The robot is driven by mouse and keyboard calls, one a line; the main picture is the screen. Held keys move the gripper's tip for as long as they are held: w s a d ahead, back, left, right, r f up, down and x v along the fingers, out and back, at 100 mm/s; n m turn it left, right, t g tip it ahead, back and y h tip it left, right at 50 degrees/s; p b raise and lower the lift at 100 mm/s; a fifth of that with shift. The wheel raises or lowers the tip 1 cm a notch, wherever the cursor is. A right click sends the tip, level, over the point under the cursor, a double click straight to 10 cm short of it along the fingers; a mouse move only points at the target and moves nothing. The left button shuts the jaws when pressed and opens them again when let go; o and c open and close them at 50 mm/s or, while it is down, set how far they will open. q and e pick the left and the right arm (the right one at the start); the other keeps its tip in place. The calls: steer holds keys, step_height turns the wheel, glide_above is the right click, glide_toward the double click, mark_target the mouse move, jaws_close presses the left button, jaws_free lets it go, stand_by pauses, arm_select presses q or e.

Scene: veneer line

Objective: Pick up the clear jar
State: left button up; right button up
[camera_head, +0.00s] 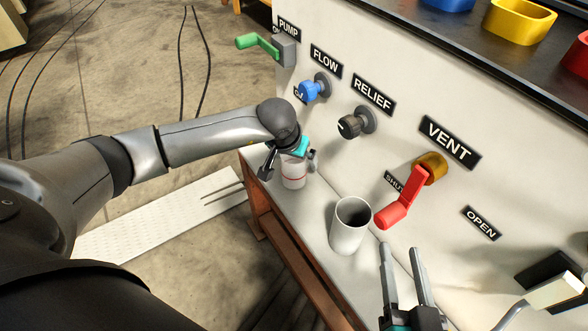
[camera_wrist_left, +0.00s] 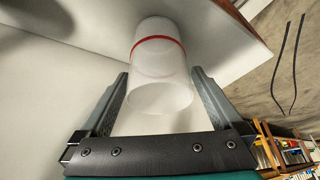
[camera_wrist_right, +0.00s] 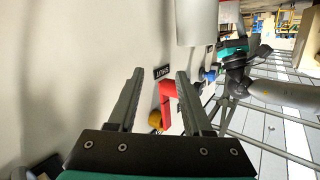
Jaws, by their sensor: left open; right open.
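The clear jar (camera_head: 293,174) has a red band and stands on the narrow white ledge below the control panel. In the left wrist view the jar (camera_wrist_left: 160,62) shows between the fingers, its see-through wall ringed in red. My left gripper (camera_head: 289,166) is open, with one finger on each side of the jar; I cannot tell whether either finger touches it. It covers part of the jar in the head view. My right gripper (camera_head: 400,249) is open and empty near the panel, low on the right.
An open white cup (camera_head: 348,228) stands on the ledge (camera_head: 319,205) between the grippers. The panel carries a green pump lever (camera_head: 258,43), blue flow knob (camera_head: 312,90), black relief knob (camera_head: 352,124) and red vent handle (camera_head: 405,198). Coloured bins (camera_head: 522,20) sit on top.

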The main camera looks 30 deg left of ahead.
arm_select(q)
steer(key=shift+w+f, duration=0.1)
steer(key=shift+f, duration=0.25)
steer(key=shift+c, duration=0.2)
steer(key=c, duration=1.2)
steer(key=shift+c, duration=0.4)
steer(key=shift+r, duration=0.1)
